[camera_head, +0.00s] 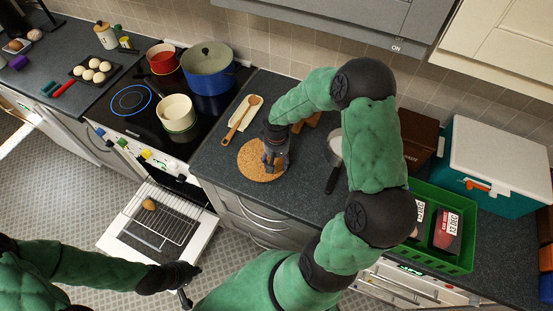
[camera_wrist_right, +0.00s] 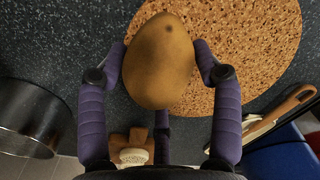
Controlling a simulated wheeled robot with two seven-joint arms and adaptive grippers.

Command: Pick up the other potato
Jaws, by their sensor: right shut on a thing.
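One brown potato (camera_wrist_right: 158,62) is between the purple fingers of my right gripper (camera_wrist_right: 160,62) in the right wrist view. In the head view the right gripper (camera_head: 274,164) points down over the round cork mat (camera_head: 249,172) on the counter, and its fingers mostly hide the potato. I cannot tell whether the potato touches the mat. Another brown potato (camera_head: 149,204) lies on the wire rack (camera_head: 172,224) of the open oven. My left gripper (camera_head: 186,290) is low in the head view, right of and below the oven door; its fingers are too unclear to read.
The open oven door (camera_head: 112,240) juts out below the stove. A wooden spoon (camera_head: 240,118) and a pan (camera_head: 334,165) flank the mat. A green crate (camera_head: 468,262) with packaged goods and a teal cooler (camera_head: 478,185) stand to the right. Pots (camera_head: 208,72) crowd the hob.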

